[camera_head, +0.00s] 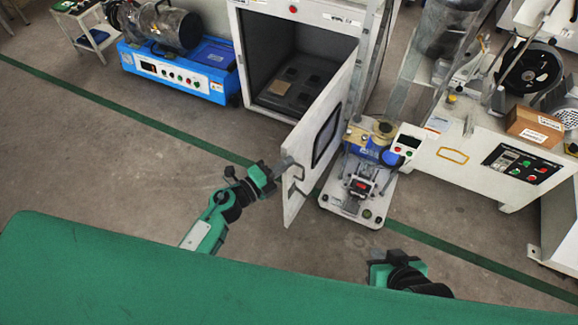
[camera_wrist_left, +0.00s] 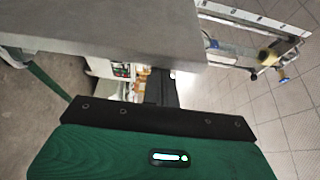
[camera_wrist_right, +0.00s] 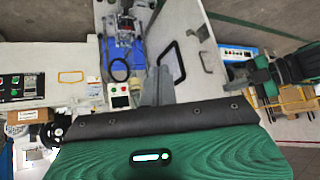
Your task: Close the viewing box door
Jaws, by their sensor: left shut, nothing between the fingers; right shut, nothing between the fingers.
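The viewing box (camera_head: 262,68) is a white cabinet with a dark interior in the head view. Its door (camera_head: 312,150) stands wide open, hinged on the box's right side and swung out toward me. The door has a dark window and a handle (camera_head: 297,178) near its free edge. My left gripper (camera_head: 287,163) is shut and empty, with its tips at or very near the door's left face by the handle; contact is unclear. My right gripper (camera_head: 378,256) is shut and empty, right of the door and apart from it. The door also shows in the right wrist view (camera_wrist_right: 188,45).
A blue machine (camera_head: 178,70) stands left of the box. A small blue and white device (camera_head: 360,180) stands on the floor right of the door. A white bench (camera_head: 480,160) with a cardboard box (camera_head: 534,124) is at right.

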